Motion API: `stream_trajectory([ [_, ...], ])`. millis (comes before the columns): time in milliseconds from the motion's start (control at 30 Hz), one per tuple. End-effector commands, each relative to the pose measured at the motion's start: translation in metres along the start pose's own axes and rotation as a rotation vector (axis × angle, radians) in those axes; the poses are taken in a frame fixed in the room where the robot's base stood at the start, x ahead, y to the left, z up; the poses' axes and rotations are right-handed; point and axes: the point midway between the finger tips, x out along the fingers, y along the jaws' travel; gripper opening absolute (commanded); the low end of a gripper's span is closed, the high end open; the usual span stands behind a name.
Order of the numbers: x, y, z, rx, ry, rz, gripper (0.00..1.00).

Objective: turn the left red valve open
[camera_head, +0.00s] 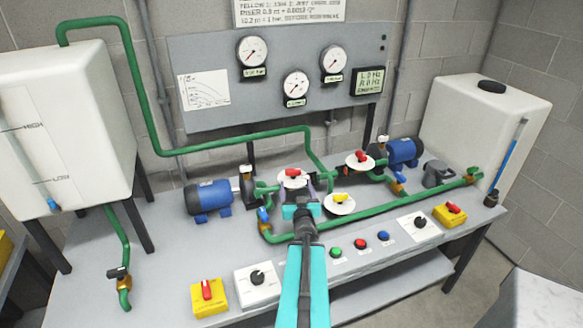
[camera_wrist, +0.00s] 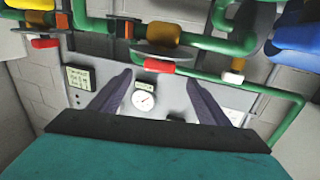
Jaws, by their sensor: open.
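The left red valve (camera_head: 292,172) has a red handle on a round white dial, on the green pipework right of the left blue pump. Its handle lies roughly left to right. In the wrist view the red handle (camera_wrist: 166,67) shows near the gap between my fingertips. My gripper (camera_head: 299,186) is open, with its dark fingers just in front of this valve. In the wrist view my gripper (camera_wrist: 160,77) has its fingers spread apart with nothing held. I cannot tell whether the fingers touch the handle. The gripper hides part of the dial and pipe.
Another red valve (camera_head: 360,156) stands behind to the right, and a yellow valve (camera_head: 341,197) is close on the right. Blue pumps (camera_head: 208,196) (camera_head: 403,151) flank the pipes. A gauge panel (camera_head: 225,48) is behind. Yellow switch boxes (camera_head: 207,308) (camera_head: 460,216) sit along the front.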

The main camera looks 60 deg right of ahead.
Motion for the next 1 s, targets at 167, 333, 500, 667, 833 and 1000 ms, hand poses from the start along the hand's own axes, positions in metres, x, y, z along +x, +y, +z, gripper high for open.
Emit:
stream_trajectory([
  [167,0.003,0.0,0.002,0.001,0.001,-0.002,0.7],
  [333,0.006,-0.001,0.004,0.001,0.0,-0.005,0.7],
  [500,0.01,-0.001,0.004,0.001,0.0,-0.008,0.7],
  [667,0.013,-0.002,0.004,0.0,-0.001,-0.009,0.7],
  [833,0.016,-0.002,0.004,0.0,-0.001,-0.01,0.7],
  [1000,0.019,-0.001,0.004,0.0,-0.001,-0.009,0.7],
])
